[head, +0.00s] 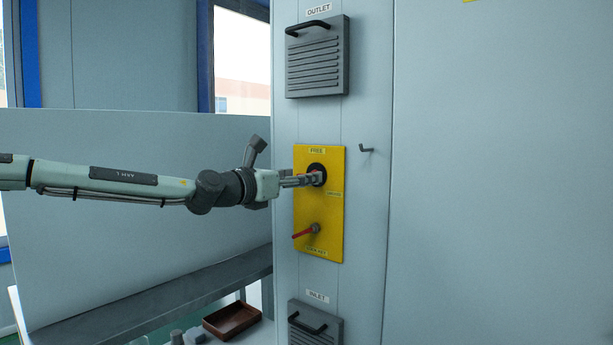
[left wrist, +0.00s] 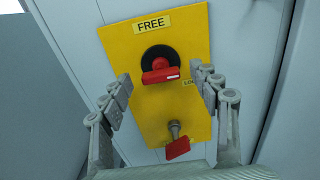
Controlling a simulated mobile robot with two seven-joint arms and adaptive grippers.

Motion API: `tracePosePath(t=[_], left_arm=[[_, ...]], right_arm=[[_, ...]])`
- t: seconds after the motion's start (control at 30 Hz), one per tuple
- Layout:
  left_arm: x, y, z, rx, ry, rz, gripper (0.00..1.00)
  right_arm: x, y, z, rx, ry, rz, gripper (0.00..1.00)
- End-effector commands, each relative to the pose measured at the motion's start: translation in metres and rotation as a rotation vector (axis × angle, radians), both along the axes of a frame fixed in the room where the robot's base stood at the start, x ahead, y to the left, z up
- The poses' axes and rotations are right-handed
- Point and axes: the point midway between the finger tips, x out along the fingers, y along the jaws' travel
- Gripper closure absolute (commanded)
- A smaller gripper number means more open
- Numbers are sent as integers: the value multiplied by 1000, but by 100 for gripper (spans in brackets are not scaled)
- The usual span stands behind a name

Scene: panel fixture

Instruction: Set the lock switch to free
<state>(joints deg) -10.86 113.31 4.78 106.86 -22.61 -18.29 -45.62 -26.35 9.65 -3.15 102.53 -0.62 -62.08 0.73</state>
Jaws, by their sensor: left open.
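The lock switch is a red knob on a round black base on a yellow panel (head: 307,218). In the left wrist view the red knob (left wrist: 161,74) lies below the FREE label (left wrist: 151,25), and its white mark points right, toward the partly hidden second label (left wrist: 188,82). My left gripper (head: 308,178) reaches the switch from the left in the head view and covers most of it. In the left wrist view its open fingers (left wrist: 162,85) stand on either side of the knob, with gaps on both sides. My right gripper is out of view.
A red-handled lever (head: 307,231) sits lower on the yellow panel, below the switch. Grey vented covers marked OUTLET (head: 317,62) and INLET (head: 315,325) are above and below. A small hook (head: 366,149) sticks out at the right. A brown tray (head: 231,320) lies lower left.

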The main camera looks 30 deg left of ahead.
Motion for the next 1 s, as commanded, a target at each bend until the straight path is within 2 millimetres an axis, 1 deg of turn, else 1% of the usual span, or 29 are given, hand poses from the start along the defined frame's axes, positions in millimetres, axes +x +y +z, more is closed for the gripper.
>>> tracePosePath(t=[0.1, 0.3, 0.67, 0.77, 1.0], left_arm=[[13, 0, -2, 2, 3, 2, 38], [27, -2, -1, 0, 1, 0, 38], [30, -2, 0, -1, -1, 0, 38], [30, -2, 0, -1, -1, 0, 48], [30, -2, 0, -1, -1, 0, 78]], right_arm=[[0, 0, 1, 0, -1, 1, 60], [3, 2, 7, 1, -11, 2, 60], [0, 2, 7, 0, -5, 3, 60], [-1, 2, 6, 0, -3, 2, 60], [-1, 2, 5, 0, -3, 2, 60]])
